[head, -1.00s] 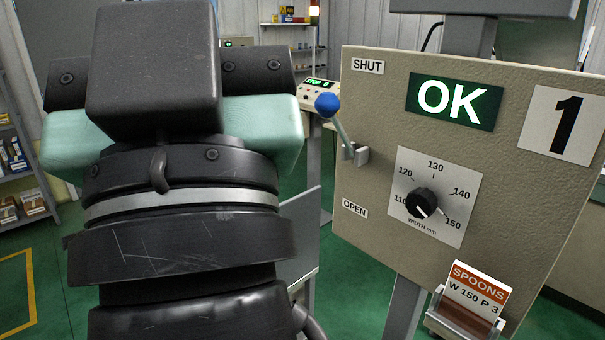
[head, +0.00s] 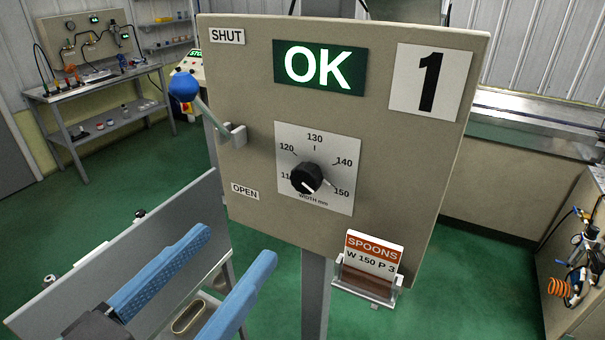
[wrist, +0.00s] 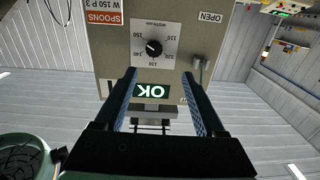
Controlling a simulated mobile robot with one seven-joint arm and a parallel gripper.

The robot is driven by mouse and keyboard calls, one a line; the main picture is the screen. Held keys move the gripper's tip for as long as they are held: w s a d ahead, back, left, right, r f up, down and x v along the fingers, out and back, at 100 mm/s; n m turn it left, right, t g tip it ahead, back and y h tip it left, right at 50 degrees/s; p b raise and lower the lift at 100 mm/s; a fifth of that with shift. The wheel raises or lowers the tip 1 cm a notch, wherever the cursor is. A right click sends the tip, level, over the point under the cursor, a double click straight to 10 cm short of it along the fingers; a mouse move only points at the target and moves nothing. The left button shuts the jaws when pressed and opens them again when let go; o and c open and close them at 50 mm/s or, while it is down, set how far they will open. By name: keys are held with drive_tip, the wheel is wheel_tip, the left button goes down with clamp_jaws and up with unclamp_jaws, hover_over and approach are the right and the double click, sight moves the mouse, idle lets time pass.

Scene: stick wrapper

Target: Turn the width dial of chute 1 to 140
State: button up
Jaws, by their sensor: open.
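The width dial (head: 307,178) is a black knob on a white scale plate, marked from 110 to 150, on the beige panel (head: 250,90) of chute 1. Its white mark points down and right, near the 150 end. The dial also shows upside down in the wrist view (wrist: 154,47). My gripper (head: 238,245) has two blue fingers, spread apart and empty. It is below and left of the dial, clear of it in the head view. In the wrist view the fingertips (wrist: 158,74) frame the panel, with the dial beyond them.
A blue-balled lever (head: 184,86) juts from the panel's left edge, up towards SHUT. A green OK display (head: 319,67) is above the dial. A SPOONS card (head: 373,255) reading W 150 P 3 sits in a holder below. A grey sheet (head: 130,255) stands behind my gripper.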

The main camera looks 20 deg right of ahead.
sight(302, 184)
drive_tip(key=shift+g, duration=0.3)
drive_tip(key=p+x, duration=0.1)
drive_tip(key=x, duration=0.3)
drive_tip(key=p+x, duration=0.2)
drive_tip(key=x, duration=0.2)
drive_tip(key=p+x, duration=0.1)
drive_tip(key=x, duration=0.3)
drive_tip(key=shift+s+d, duration=0.15)
drive_tip(key=shift+d, duration=0.45)
clamp_jaws()
